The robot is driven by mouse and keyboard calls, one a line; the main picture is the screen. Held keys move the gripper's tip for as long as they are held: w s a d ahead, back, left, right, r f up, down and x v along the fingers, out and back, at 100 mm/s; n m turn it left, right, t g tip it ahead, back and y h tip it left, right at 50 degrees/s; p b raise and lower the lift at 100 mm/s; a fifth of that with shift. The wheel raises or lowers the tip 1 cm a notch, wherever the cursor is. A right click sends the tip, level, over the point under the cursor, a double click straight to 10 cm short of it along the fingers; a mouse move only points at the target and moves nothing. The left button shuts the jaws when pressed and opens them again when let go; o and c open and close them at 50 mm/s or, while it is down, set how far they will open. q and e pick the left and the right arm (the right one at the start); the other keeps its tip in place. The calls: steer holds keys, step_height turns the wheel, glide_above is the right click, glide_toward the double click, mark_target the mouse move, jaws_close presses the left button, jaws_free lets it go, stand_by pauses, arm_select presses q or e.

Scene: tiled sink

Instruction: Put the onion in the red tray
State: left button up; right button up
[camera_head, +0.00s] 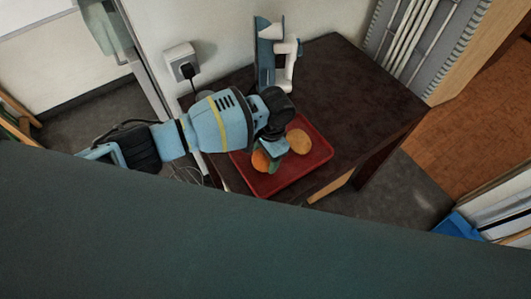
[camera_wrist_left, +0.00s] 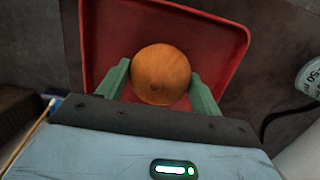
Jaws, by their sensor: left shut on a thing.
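The red tray (camera_head: 312,163) lies on the dark table's front left part; it also fills the upper middle of the left wrist view (camera_wrist_left: 218,45). My left gripper (camera_head: 268,161) reaches in from the left over the tray, pointing down. Its green fingers (camera_wrist_left: 160,88) are shut on the round orange-brown onion (camera_wrist_left: 160,72), one on each side. In the head view the onion (camera_head: 260,160) shows partly behind a finger, over the tray's left part. Whether it touches the tray floor I cannot tell. My right gripper is not in view.
A tan round thing (camera_head: 299,141) lies in the tray, right of the gripper. A blue and white upright object (camera_head: 268,55) stands at the table's back. The dark table (camera_head: 365,95) is clear to the tray's right. A wall socket (camera_head: 181,60) with a plug is behind.

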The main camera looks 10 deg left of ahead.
arm_select(q)
steer(key=shift+w+r, duration=0.1)
steer(key=shift+r, duration=0.05)
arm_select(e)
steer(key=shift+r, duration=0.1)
arm_select(q)
steer(key=shift+f, duration=0.2)
steer(key=o, duration=1.1)
steer(key=shift+c, duration=0.2)
steer(key=shift+r, duration=0.1)
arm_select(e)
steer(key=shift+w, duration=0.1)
arm_select(q)
step_height(320, 180, up, 12)
steer(key=w+d+p, duration=0.1)
steer(key=shift+d, duration=0.2)
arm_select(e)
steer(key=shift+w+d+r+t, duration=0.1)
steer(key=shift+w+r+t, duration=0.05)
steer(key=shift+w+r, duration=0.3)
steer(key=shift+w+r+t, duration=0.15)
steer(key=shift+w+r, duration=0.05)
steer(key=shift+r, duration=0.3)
arm_select(q)
steer(key=shift+w, duration=0.1)
